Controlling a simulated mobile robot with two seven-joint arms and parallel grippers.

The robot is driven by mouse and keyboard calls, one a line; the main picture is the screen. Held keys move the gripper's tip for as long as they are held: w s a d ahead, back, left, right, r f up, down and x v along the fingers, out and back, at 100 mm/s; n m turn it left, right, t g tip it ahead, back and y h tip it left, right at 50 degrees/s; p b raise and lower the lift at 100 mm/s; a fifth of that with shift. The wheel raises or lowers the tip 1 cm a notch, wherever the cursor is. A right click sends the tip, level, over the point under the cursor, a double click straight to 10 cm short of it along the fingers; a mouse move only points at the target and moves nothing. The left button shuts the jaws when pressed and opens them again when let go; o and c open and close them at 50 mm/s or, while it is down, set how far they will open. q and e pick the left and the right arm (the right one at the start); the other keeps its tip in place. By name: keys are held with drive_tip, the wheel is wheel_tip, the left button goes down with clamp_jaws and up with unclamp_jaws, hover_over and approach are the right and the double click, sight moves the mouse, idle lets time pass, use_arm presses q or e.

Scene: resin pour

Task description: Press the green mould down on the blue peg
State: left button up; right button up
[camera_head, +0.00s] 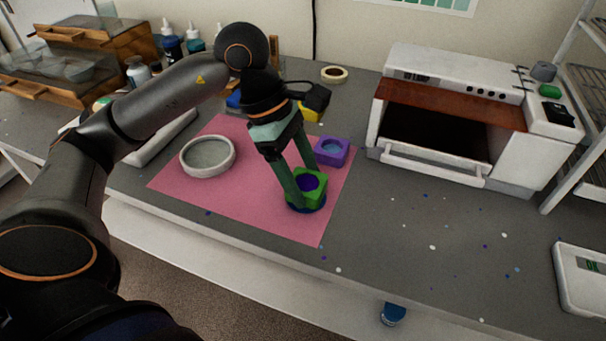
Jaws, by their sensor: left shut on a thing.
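The green mould (319,188), a squarish block with a round opening, is at the right front part of the pink mat (232,203). A dark blue-purple surface shows inside its opening. A dark blue round base (311,208) shows just under the mould, and I cannot tell if there is a gap between them. The blue peg cannot be clearly told apart from this blue. My left gripper (306,187) reaches down from above with one finger on each side of the mould and is shut on it. My right gripper is out of view.
A purple mould (333,152) stands just behind the green one. A pale round dish (208,156) lies on the mat's left. A white oven (447,112) stands back right, and a white scale (581,279) at far right. The counter right of the mat is mostly clear.

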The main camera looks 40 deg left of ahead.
use_arm(q)
drive_tip(key=shift+f+b, duration=0.4)
drive_tip(key=shift+f, duration=0.05)
idle(0.7)
drive_tip(key=shift+f, duration=0.2)
idle(0.4)
idle(0.4)
drive_tip(key=o, duration=1.2)
drive_tip(key=shift+o, duration=0.2)
